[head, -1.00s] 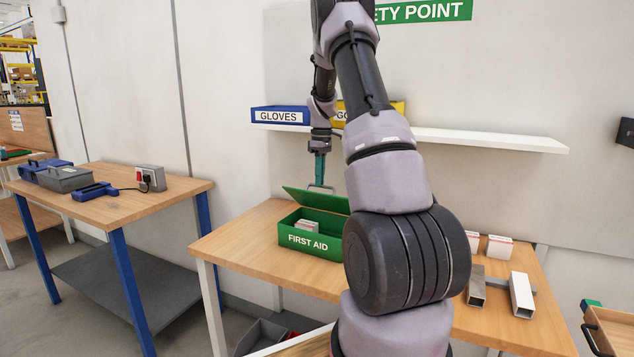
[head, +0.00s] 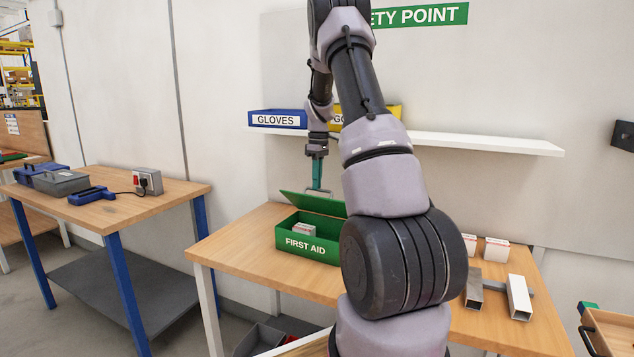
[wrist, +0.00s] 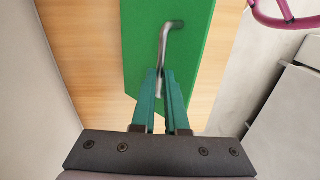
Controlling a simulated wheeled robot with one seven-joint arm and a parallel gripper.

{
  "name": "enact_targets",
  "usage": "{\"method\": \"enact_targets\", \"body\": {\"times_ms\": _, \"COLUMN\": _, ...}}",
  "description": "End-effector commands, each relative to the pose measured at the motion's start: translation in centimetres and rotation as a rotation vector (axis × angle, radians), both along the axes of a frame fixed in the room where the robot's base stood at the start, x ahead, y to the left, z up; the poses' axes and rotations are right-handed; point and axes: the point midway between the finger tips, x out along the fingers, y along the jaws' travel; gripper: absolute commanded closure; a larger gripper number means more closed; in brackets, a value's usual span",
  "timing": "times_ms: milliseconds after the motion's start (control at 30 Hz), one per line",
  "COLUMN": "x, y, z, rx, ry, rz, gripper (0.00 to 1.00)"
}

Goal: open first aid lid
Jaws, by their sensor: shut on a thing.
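The green first aid box (head: 308,247) stands on the wooden table, with small white boxes (head: 304,229) showing inside it. Its green lid (head: 312,203) is raised and tilted back, so the box is open at the front. My gripper (head: 317,187) is at the lid's upper edge, above and behind the box. In the wrist view, my gripper (wrist: 161,98) is shut on the lid's grey metal handle (wrist: 165,42), with the green lid (wrist: 205,50) beneath it. My arm hides the right end of the box.
The table (head: 235,245) is bare left of the box. Metal profiles (head: 519,297) and white boxes (head: 495,248) are at its right. Above is a shelf (head: 480,143) with a blue gloves bin (head: 277,118). Another table (head: 125,212) stands at left.

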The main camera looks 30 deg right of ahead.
Motion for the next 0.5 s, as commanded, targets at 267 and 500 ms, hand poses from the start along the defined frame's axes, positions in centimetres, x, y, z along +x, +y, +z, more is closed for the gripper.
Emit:
{"method": "enact_targets", "body": {"times_ms": 267, "x": -0.02, "y": -0.03, "z": -0.05, "rx": -0.001, "ry": 0.001, "rz": 0.000, "gripper": 0.85}}
{"method": "enact_targets", "body": {"times_ms": 500, "x": -0.01, "y": -0.02, "z": -0.03, "rx": -0.001, "ry": 0.001, "rz": 0.000, "gripper": 0.58}}
